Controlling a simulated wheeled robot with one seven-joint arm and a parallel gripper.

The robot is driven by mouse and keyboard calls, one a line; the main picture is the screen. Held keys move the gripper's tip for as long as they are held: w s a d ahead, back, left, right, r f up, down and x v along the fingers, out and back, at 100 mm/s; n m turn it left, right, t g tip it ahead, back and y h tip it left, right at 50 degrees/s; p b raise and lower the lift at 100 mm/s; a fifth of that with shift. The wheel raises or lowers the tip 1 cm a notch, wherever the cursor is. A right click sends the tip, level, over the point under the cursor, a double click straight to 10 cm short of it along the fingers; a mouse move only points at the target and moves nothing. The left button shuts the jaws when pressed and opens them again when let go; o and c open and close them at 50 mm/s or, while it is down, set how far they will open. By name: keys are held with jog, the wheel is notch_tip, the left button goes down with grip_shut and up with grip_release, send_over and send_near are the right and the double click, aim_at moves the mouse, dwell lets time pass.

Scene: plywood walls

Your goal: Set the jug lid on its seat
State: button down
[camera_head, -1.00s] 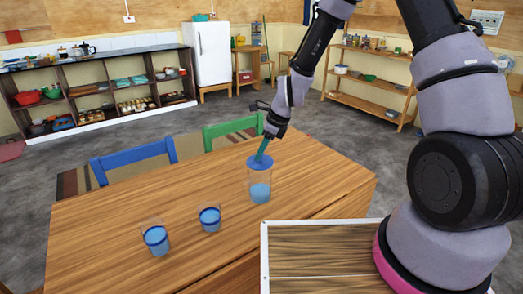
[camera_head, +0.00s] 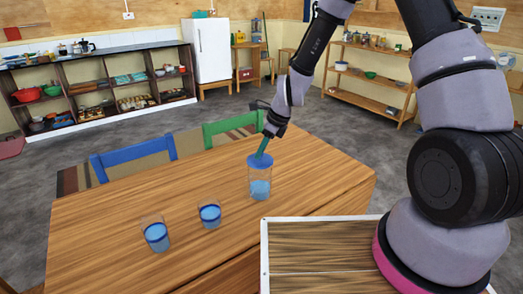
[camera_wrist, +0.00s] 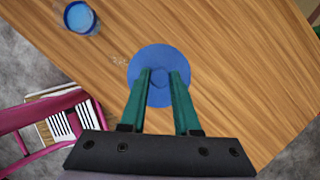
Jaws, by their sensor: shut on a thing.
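The blue jug lid (camera_head: 260,160) is at the top of the clear jug (camera_head: 260,183), which stands on the table with blue liquid in its lower part. In the wrist view the lid (camera_wrist: 160,68) is a round blue disc with a small knob. My gripper (camera_head: 264,151) is above the jug with its green fingers pointing down; in the wrist view its fingertips (camera_wrist: 160,75) are shut on the lid's knob. The lid looks level and lined up with the jug mouth. I cannot tell whether it touches the rim. The lid hides the jug in the wrist view.
Two glasses of blue liquid, one nearer (camera_head: 156,234) and one farther (camera_head: 210,213), stand left of the jug on the wooden table (camera_head: 110,220). Blue (camera_head: 133,158) and green (camera_head: 232,129) chairs stand at the far edge. The tabletop around the jug is clear.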

jog(key=shift+f, duration=0.15)
jog(key=c, duration=0.6)
grip_release()
jog(key=shift+o, duration=0.2)
jog(key=v, duration=1)
jog(key=shift+d+r, duration=0.2)
jog(key=shift+r, duration=0.15)
